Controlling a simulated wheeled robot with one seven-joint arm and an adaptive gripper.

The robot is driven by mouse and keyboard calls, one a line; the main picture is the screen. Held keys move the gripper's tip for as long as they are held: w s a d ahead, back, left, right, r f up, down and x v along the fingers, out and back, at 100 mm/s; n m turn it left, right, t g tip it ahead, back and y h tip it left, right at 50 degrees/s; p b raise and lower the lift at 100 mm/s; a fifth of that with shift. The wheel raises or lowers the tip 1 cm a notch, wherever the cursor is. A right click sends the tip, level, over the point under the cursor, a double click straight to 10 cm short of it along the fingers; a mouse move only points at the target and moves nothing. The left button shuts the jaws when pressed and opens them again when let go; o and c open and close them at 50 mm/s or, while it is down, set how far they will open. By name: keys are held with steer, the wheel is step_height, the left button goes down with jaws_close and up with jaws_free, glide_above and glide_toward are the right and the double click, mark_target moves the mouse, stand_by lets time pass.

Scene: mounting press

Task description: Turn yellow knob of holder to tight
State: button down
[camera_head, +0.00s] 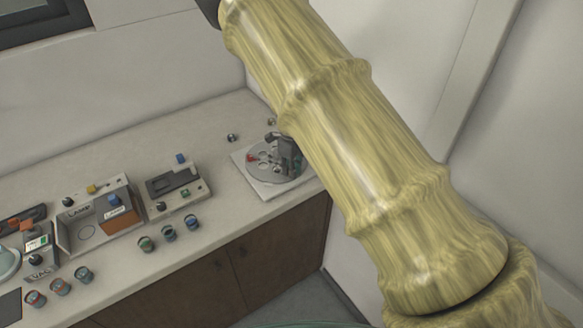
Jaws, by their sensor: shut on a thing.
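A round grey holder plate (262,172) sits on a pale square base (252,186) near the right end of the counter. It has a red knob (250,157) on its left side. What seems to be my gripper (287,158), dark grey and small in the head view, comes down over the right part of the plate, partly behind my large arm. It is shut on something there. Its fingertips are too small to make out. The holder's yellow knob does not show; it is hidden by the gripper or arm.
Left on the counter stand a lamp box (97,217) with yellow and blue knobs, and a grey device (178,191). Several small jars (169,234) line the front edge. A small dark object (232,138) lies behind the holder. A wall rises close at the right.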

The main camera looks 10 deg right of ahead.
stand_by(0.4)
steer(key=c, duration=1.3)
jaws_free()
steer(key=shift+c, duration=0.2)
steer(key=shift+r, duration=4.05)
